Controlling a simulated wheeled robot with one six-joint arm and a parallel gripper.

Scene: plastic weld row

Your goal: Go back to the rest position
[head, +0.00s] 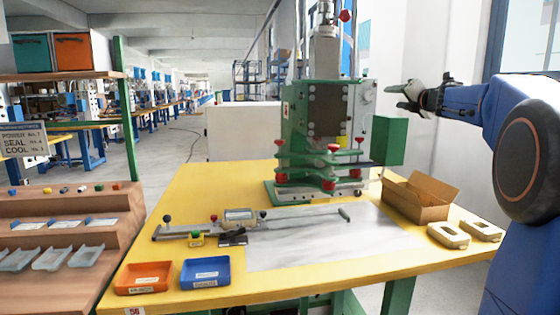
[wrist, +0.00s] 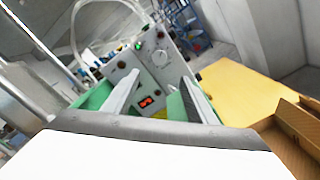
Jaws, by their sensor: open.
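My gripper (head: 406,97) is raised at the upper right in the head view, beside the green welding press (head: 318,130) and above the table. Its fingers point left and stand apart with nothing between them. In the wrist view the two fingers of my gripper (wrist: 155,103) are spread, with the press's grey control panel (wrist: 150,75) behind them. The panel carries a dial and a small red display. My blue arm reaches in from the right edge of the head view.
A wooden shelf rack (head: 95,205) stands at left. Space around my gripper looks clear.

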